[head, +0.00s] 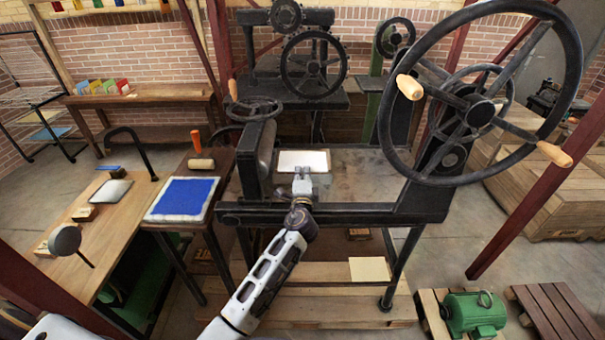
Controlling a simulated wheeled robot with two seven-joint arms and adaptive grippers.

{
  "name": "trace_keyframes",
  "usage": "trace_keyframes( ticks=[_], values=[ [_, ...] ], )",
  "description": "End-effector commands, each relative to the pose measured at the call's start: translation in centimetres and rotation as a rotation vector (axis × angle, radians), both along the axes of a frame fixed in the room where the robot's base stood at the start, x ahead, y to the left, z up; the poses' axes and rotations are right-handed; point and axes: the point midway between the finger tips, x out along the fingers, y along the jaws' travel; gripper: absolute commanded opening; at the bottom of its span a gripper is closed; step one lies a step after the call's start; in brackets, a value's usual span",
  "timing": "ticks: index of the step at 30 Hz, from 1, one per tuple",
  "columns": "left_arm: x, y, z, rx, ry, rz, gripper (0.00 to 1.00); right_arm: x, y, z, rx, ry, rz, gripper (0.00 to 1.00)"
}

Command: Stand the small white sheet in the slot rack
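A small white sheet (304,157) lies flat on the dark bed of the big press in the middle of the head view. My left gripper (302,178) is at the near edge of this sheet, over the press bed. The fingers are small here, and I cannot tell whether they are apart or closed on the edge. A row of coloured cards (103,86) stands upright on the wooden bench at the back left; it looks like the slot rack, but its slots are too small to make out. My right gripper is not in view.
The press's large handwheel (480,110) stands to the right of the bed. A blue slab (183,197) lies on a stand at left, beside a worktable (85,255) with tools. A cream sheet (369,270) lies low in front. A green motor (474,313) sits at bottom right.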

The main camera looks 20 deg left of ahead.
Motion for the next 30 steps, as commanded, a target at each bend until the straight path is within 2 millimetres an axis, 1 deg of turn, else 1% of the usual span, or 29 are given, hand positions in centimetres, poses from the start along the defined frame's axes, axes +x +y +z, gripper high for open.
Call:
trace_keyframes(
  ticks=[7, 30],
  values=[
    [-0.8, -0.3, -0.1, 0.0, 0.001, -0.001, 0.0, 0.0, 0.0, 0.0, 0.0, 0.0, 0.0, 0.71],
    [-6.1, -1.8, -0.1, 0.0, 0.001, 0.0, 0.0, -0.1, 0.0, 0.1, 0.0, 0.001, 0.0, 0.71]
  ],
)
